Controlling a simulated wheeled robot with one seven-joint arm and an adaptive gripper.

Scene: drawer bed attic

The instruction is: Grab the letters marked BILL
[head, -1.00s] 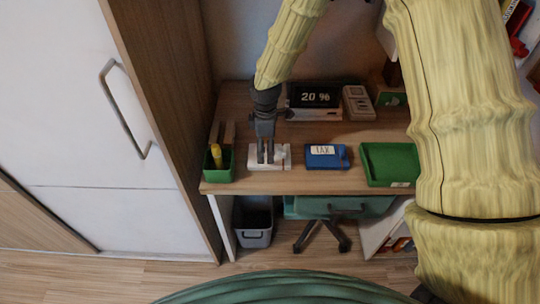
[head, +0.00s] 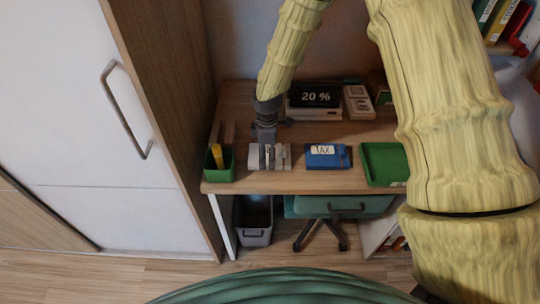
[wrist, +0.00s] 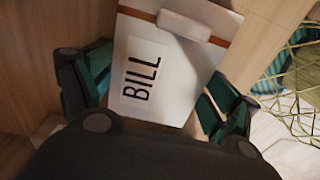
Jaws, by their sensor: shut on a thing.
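The letters marked BILL (wrist: 180,60) are a white bundle with a brown band and a pale clip-like block, filling the middle of the wrist view. The black word BILL reads sideways on a white label. My gripper (wrist: 160,95) has one finger on each side of the bundle and is shut on it. In the head view my gripper (head: 272,164) points down at the front left of the desk, over the white bundle (head: 256,158). Whether the bundle still touches the desk is hard to tell.
A blue TAX bundle (head: 326,162) lies just right on the desk (head: 280,186). A green tray (head: 384,165) is further right. A green pen holder (head: 219,170) stands close on the left. A display reading 20 % (head: 315,98) is behind. A tall cabinet (head: 165,90) borders the left.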

